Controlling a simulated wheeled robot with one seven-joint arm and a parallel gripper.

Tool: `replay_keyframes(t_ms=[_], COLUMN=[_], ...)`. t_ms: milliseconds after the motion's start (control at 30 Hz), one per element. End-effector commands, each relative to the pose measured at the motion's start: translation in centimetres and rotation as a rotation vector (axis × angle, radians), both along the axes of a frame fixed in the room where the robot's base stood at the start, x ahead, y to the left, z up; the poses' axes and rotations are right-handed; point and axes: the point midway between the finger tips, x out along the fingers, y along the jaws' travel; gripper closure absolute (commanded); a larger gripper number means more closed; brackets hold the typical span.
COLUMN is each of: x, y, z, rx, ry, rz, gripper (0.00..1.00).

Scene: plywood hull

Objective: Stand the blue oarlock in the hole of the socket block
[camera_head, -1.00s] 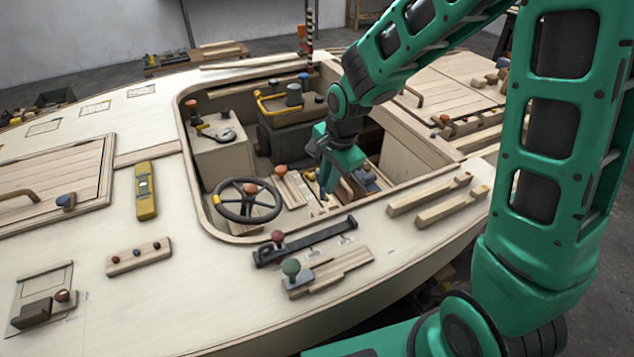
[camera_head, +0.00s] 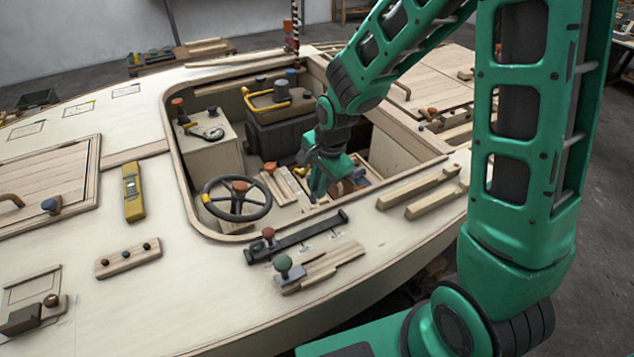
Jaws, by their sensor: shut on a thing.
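My gripper (camera_head: 317,190) points down inside the cockpit, right of the steering wheel. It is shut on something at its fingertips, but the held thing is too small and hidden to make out. A small dark blue piece (camera_head: 361,179) shows just right of my gripper, beside an orange-brown one; I cannot tell whether it is the oarlock. I cannot pick out the socket block or its hole for certain; the cockpit floor behind my gripper is partly hidden.
The steering wheel (camera_head: 237,199) stands close left of my gripper. The cockpit rim (camera_head: 222,236) curves around in front. A dark bar (camera_head: 300,236) and a wooden block with a green knob (camera_head: 318,270) lie on the near deck. Two wooden bars (camera_head: 420,186) lie to the right.

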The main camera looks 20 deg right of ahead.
Motion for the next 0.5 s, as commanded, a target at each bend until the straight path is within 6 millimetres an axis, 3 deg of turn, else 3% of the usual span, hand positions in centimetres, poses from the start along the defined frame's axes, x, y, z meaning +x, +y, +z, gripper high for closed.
replay_keyframes(t_ms=[500], x=[-0.1], y=[0.0], z=[-2.3], rx=[0.000], ry=[0.002], rz=[0.000], gripper=[1.00])
